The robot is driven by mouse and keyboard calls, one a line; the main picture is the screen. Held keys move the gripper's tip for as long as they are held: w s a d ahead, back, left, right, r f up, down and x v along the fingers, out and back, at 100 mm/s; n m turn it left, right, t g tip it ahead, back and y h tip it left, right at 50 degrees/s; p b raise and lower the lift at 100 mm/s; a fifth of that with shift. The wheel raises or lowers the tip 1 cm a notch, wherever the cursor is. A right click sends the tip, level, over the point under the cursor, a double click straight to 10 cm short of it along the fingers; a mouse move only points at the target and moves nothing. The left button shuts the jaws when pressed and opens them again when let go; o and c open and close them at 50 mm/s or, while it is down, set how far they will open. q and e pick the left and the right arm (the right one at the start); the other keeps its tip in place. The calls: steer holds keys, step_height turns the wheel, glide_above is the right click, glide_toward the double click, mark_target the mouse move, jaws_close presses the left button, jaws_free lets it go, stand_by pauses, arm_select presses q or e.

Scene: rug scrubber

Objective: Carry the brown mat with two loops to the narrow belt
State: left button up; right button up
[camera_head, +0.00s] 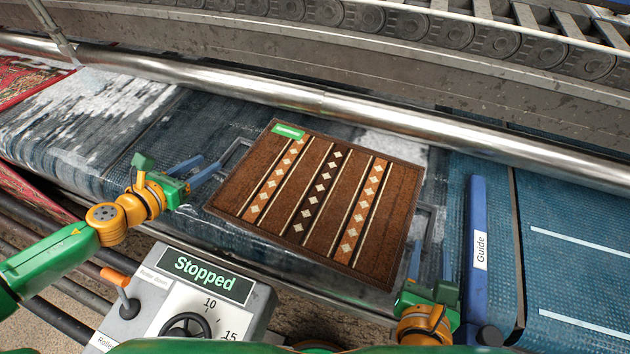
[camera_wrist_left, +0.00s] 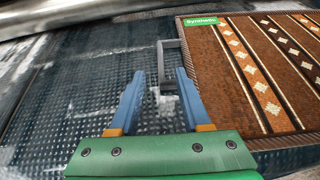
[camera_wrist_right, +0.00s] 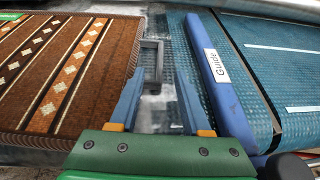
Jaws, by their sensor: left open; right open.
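The brown mat (camera_head: 264,183) with orange and dark diamond stripes lies flat on the wet blue belt. A green "Synthetic" label (camera_wrist_left: 201,21) is on its far left corner. A grey loop (camera_wrist_left: 161,62) sticks out at its left edge and another grey loop (camera_wrist_right: 151,62) at its right edge. My left gripper (camera_head: 208,168) is open, its blue fingers pointing at the left loop; in its wrist view the loop lies at the fingertips. My right gripper (camera_head: 430,250) is open by the right loop, which lies just ahead between its fingers. The narrow belt (camera_head: 575,262) with white lines is at the right.
A blue guide bar (camera_head: 475,250) labelled "Guide" stands between my right gripper and the narrow belt. A metal roller (camera_head: 330,103) runs behind the mat. A control box (camera_head: 208,285) reading "Stopped" stands in front. A red rug (camera_head: 25,80) lies at the far left.

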mark_target(226, 153)
arm_select(q)
steer(key=shift+s+d+r, duration=0.15)
steer(key=shift+s, duration=0.1)
arm_select(e)
steer(key=shift+s+d, duration=0.15)
steer(key=shift+s, duration=0.05)
arm_select(q)
steer(key=x, duration=0.7)
arm_select(e)
steer(key=x, duration=0.6)
steer(key=shift+w+f, duration=0.15)
steer(key=shift+w, duration=0.3)
arm_select(q)
steer(key=shift+w, duration=0.25)
arm_select(e)
steer(key=shift+w+d+f, duration=0.1)
steer(key=shift+w+d, duration=0.05)
steer(key=shift+w, duration=0.05)
arm_select(q)
steer(key=shift+c, duration=0.8)
arm_select(e)
steer(key=shift+c, duration=0.8)
arm_select(q)
jaws_close()
arm_select(e)
jaws_close()
